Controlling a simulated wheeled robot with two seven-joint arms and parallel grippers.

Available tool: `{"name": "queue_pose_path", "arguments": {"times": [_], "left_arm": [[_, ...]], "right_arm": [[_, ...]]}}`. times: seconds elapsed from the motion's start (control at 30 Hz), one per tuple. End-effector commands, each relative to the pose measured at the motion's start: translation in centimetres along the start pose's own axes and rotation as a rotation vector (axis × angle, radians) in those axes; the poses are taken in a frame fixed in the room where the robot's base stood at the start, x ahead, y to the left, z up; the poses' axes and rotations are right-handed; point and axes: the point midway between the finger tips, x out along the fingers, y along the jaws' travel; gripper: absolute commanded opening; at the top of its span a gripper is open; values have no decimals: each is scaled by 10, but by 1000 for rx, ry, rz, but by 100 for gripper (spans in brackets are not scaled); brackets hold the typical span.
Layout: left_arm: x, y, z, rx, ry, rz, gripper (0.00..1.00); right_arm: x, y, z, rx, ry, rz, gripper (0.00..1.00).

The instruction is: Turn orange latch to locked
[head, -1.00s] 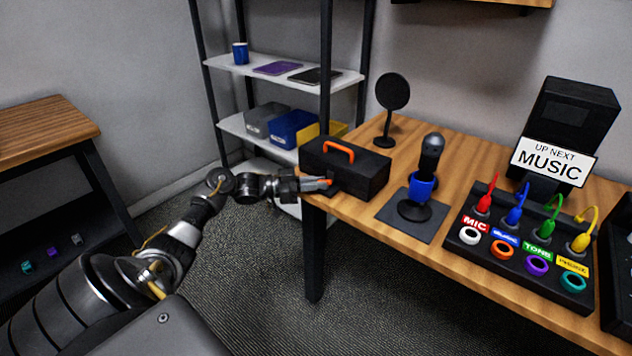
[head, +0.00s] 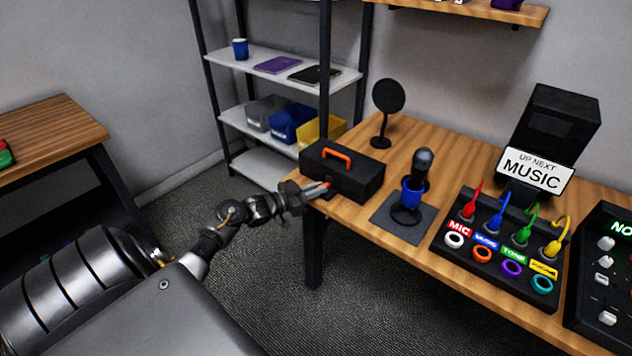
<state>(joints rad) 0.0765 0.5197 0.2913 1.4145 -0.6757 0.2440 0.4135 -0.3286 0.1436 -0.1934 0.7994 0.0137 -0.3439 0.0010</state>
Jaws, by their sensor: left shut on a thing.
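The black box (head: 358,183) with an orange handle on its lid stands at the left end of the wooden table. A small part of the orange latch (head: 327,184) shows at the box's front left side. My left gripper (head: 322,188) is at that side, with its jaws shut on the latch. The fingers hide most of the latch, so its exact angle cannot be told. My right gripper is not in view.
A microphone (head: 416,178) on a dark mat and a round black disc on a stand (head: 388,105) are near the box. A cable panel (head: 497,243) and a mixer (head: 605,280) lie to the right. A shelf (head: 290,68) stands behind.

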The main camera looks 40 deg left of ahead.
Motion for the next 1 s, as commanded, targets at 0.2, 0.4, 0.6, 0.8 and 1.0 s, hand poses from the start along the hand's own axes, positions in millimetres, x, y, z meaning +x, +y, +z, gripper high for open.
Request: {"name": "queue_pose_path", "arguments": {"times": [0.2,0.4,0.6,0.8,1.0], "left_arm": [[0,3,-4,-3,0,-89,0],[0,6,-4,-4,1,-183,0],[1,9,-3,-4,0,-303,0],[2,10,-2,-3,1,-378,0],[2,10,-1,0,1,-410,0]], "right_arm": [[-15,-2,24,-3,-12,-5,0],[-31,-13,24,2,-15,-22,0],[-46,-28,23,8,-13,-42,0],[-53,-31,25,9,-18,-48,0],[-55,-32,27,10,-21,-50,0]]}}
